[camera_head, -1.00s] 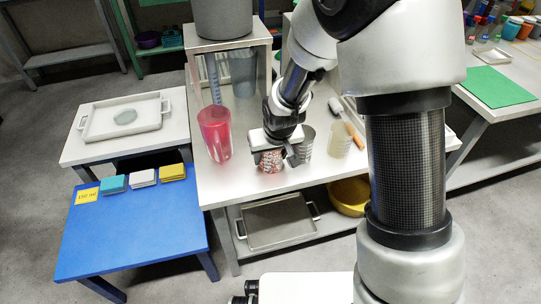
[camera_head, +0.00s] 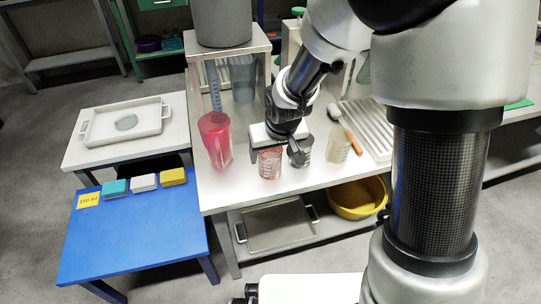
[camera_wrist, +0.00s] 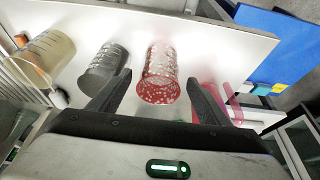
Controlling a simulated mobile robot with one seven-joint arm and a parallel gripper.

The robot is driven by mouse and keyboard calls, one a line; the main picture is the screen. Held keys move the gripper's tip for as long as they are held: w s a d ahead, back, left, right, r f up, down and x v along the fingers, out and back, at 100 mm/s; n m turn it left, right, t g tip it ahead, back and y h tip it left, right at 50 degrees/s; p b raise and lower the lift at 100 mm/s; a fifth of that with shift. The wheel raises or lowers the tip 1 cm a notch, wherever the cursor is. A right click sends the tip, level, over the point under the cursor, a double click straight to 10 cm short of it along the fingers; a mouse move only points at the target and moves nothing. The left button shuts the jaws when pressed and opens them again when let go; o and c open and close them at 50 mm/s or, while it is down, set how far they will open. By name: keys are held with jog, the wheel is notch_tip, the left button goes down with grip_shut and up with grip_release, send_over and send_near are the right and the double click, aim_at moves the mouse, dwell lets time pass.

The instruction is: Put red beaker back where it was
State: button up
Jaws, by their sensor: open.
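The red beaker (camera_head: 270,163), speckled with white, stands upright on the white table (camera_head: 226,192) near its front edge. A taller red translucent pitcher (camera_head: 216,140) stands to its left. My gripper (camera_head: 275,154) is open just above and behind the red beaker, and its fingers partly cover the rim. In the wrist view the red beaker (camera_wrist: 159,75) shows ahead of and between the two open fingers (camera_wrist: 155,100), with no visible contact. A grey beaker (camera_wrist: 103,67) is beside it, near one finger.
A cream beaker (camera_head: 338,147), a brush (camera_head: 350,140) and a ribbed rack (camera_head: 371,128) stand to the right on the table. A shelf with a large grey pot (camera_head: 222,22) rises behind. A blue table (camera_head: 135,232) is at front left.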

jog(key=s+d+r+m, duration=0.1)
jog(key=s+d+r, duration=0.2)
jog(key=r, duration=0.3)
jog(key=s+d+r+t+p, duration=0.1)
jog(key=s+d+r, duration=0.25)
jog(key=r, duration=0.25)
jog(key=s+d+r+m, duration=0.1)
jog(key=s+d+r, duration=0.25)
jog(key=r, duration=0.25)
jog(key=s+d+r, duration=0.2)
jog(key=s, duration=0.3)
jog(key=s+d+r+m+h, duration=0.1)
jog(key=s+r, duration=0.1)
jog(key=s, duration=0.3)
jog(key=shift+s+d+r, duration=0.35)
jog(key=shift+c, duration=0.3)
